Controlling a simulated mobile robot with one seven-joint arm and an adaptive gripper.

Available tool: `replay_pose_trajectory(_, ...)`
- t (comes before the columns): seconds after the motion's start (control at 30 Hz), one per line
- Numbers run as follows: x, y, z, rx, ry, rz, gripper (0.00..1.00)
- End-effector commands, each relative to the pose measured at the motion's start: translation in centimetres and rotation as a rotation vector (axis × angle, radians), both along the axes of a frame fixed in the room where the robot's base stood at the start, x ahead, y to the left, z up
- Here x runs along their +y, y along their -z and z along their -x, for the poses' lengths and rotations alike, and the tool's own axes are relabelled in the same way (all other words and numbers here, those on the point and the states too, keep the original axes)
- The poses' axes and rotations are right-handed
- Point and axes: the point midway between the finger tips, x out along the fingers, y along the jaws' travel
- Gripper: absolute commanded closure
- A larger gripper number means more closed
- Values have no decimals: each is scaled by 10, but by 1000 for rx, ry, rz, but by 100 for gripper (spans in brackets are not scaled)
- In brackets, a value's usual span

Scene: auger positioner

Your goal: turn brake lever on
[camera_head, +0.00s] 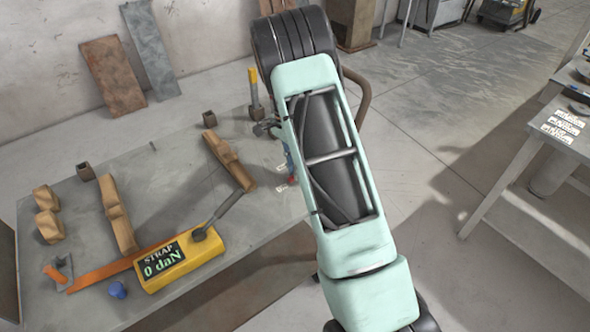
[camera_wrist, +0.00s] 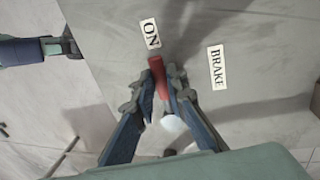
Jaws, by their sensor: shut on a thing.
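The red brake lever (camera_wrist: 157,76) is in the middle of the wrist view, on a grey surface. The white ON label (camera_wrist: 150,33) is just above the lever, and the BRAKE label (camera_wrist: 216,67) is to its right. My gripper (camera_wrist: 160,83) has its two fingertips closed around the lever, one on each side. The lower part of the lever shows between the fingers. In the head view my arm hides most of the gripper; a small red part, apparently the lever (camera_head: 292,180), shows at the arm's left edge.
A yellow box (camera_head: 180,262) reading STRAP 0 daN lies on the grey table (camera_head: 180,180) with an orange strap. Wooden pieces (camera_head: 117,215) and a blue knob (camera_head: 117,290) lie around it. A second table (camera_head: 520,170) stands at right, with open floor between.

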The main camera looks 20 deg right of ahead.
Motion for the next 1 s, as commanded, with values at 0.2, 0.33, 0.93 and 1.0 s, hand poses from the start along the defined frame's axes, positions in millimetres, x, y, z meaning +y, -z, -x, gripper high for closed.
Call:
replay_pose_trajectory(0.2,1,0,-1,-4,3,-2,72)
replay_pose_trajectory(0.33,1,0,-1,-3,2,-1,70)
replay_pose_trajectory(0.93,5,-70,-15,-7,0,0,70)
replay_pose_trajectory(1.0,6,-84,-18,-7,0,0,70)
